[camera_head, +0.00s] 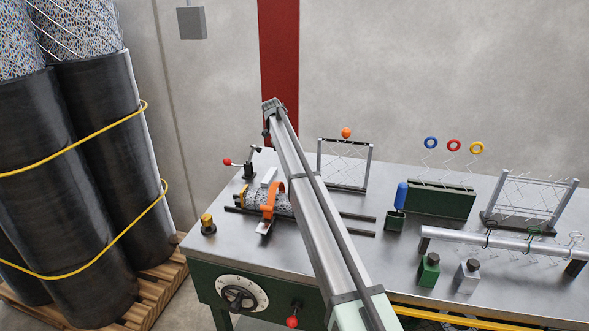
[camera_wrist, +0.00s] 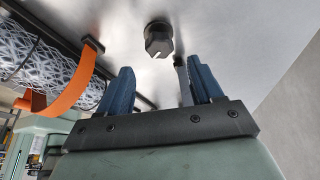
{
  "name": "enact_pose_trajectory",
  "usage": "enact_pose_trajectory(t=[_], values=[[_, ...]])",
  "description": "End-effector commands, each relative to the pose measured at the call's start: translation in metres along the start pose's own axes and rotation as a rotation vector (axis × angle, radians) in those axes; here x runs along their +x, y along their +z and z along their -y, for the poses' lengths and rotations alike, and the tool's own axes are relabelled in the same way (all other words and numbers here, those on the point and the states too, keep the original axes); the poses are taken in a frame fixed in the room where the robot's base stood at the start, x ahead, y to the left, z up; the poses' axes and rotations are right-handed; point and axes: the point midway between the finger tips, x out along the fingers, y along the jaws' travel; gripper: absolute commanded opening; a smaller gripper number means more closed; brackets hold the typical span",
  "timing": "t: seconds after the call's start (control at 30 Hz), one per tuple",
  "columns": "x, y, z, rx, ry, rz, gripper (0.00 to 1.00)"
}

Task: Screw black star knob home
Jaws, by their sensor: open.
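A dark faceted knob (camera_wrist: 158,41) with a white mark on its face stands on the grey metal tabletop in the wrist view, beyond my fingertips and near the middle between them. I take it for the black star knob, but its lobes are not clear. My gripper (camera_wrist: 160,66) has two blue fingers, spread apart and empty, with a visible gap to the knob. A dark lobed handle (camera_head: 238,298) also shows on a white dial on the bench front.
An orange strap (camera_wrist: 76,84) arches over a mesh roll (camera_wrist: 58,70) left of my gripper. Dark rails (camera_head: 355,218) lie on the bench.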

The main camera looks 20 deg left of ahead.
Motion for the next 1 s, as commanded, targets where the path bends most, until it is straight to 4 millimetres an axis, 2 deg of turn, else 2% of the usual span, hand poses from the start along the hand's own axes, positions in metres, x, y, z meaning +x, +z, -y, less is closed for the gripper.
enact_pose_trajectory(t=[0.1, 0.3, 0.4, 0.8, 0.87, 0.97, 1.0], values=[[-0.025, 0.001, 0.002, 0.000, -0.001, 0.001, 0.66], [-0.054, 0.000, 0.001, 0.001, -0.005, 0.004, 0.66], [-0.061, 0.000, 0.001, 0.001, -0.006, 0.005, 0.66], [-0.068, 0.003, -0.002, -0.012, -0.020, 0.013, 0.66], [-0.078, 0.008, -0.005, -0.035, -0.047, 0.027, 0.66], [-0.111, 0.024, -0.016, -0.113, -0.134, 0.070, 0.66], [-0.129, 0.033, -0.023, -0.156, -0.181, 0.091, 0.66]])
